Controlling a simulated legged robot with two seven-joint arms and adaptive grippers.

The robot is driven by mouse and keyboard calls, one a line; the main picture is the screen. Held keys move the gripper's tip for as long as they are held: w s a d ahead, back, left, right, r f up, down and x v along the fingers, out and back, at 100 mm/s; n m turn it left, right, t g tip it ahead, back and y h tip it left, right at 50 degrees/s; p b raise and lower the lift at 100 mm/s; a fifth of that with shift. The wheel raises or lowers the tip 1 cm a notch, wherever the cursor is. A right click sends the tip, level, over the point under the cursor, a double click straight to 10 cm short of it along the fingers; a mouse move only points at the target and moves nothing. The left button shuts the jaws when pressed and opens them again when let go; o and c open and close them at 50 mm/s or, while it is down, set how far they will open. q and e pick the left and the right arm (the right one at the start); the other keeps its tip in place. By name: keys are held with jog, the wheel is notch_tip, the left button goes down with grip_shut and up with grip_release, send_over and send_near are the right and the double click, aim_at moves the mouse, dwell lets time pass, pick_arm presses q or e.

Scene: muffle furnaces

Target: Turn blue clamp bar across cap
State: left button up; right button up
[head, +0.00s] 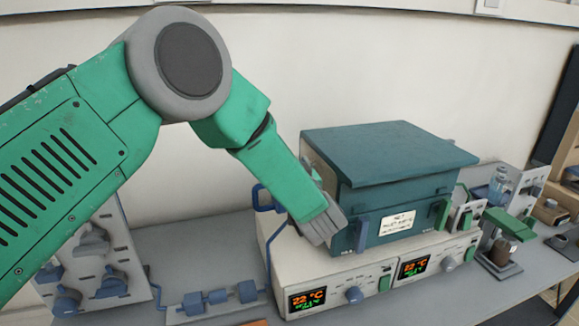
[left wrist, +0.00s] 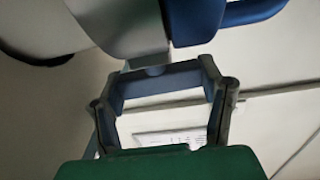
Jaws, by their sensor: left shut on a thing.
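The teal furnace box (head: 405,205) sits on a white control base (head: 335,270). My left gripper (head: 325,226) reaches down at the box's front left corner, its grey fingers close to the box and just above the base. In the left wrist view my left gripper (left wrist: 163,82) is shut on a blue-grey bar (left wrist: 160,88), which looks like the blue clamp bar and spans between the fingertips. The fingers hide it in the head view. A dark blue part (left wrist: 193,20) is just beyond the fingers. I cannot make out the cap for certain. My right gripper is not in view.
A blue loop handle (head: 264,197) stands left of the box. A pale rack with blue knobs (head: 105,265) and a low blue-clamped strip (head: 215,298) lie to the left. A green-topped stand (head: 500,250) and small fixtures crowd the right. A wall stands behind.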

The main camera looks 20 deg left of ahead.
pick_arm(q)
jog(key=shift+n+y, duration=0.3)
jog(key=shift+y, duration=0.1)
jog(key=o, duration=1.2)
jog(key=shift+d, duration=0.1)
jog(key=shift+c, duration=0.2)
jog(key=shift+d, duration=0.1)
jog(key=shift+s+d, duration=0.15)
jog(key=shift+s, duration=0.1)
jog(key=v, duration=1.1)
jog(key=shift+d, duration=0.2)
jog(key=shift+r, duration=0.1)
